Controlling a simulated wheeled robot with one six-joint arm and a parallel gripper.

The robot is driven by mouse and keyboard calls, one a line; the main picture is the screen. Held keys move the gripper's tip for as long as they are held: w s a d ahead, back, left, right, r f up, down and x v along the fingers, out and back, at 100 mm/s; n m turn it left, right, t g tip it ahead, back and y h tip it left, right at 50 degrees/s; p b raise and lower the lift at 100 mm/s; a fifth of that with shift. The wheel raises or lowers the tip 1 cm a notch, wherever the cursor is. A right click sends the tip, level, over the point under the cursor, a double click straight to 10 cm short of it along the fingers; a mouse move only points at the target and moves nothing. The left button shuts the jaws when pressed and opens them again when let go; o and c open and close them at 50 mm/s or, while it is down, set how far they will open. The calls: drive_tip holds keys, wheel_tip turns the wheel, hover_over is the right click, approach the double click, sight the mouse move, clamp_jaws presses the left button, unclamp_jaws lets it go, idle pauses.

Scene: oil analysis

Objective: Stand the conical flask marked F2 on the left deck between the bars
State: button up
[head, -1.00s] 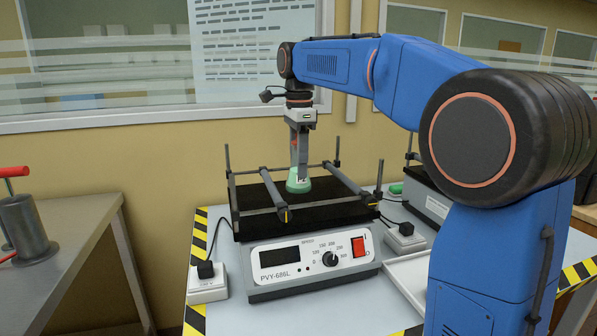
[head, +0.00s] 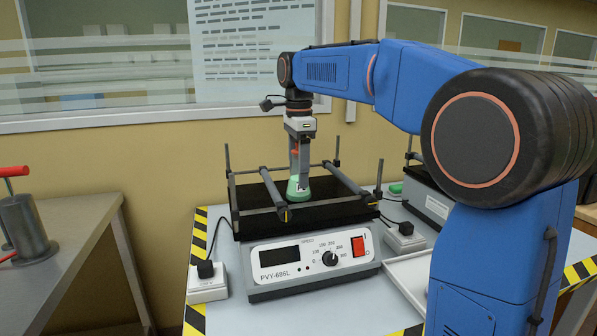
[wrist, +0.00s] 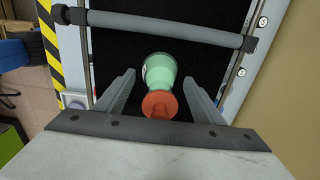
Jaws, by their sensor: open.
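The conical flask (head: 298,188), green with a red stopper, stands upright on the black left deck (head: 245,196) between the two bars. Its label is mostly hidden in the head view. In the wrist view the flask (wrist: 160,72) shows with its red stopper (wrist: 160,104) toward me. My gripper (head: 299,178) is above the deck at the flask's neck. In the wrist view my gripper's fingers (wrist: 160,92) are spread on both sides of the stopper, with gaps visible, so it is open around the flask.
Grey bars (head: 263,186) with upright posts frame the deck above the PVY-686L shaker (head: 312,263). A second shaker (head: 428,200) and a white tray (head: 408,275) are on the right. A steel bench (head: 85,240) with a metal cylinder is at left.

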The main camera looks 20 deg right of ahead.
wheel_tip(320, 180, up, 12)
idle(0.5)
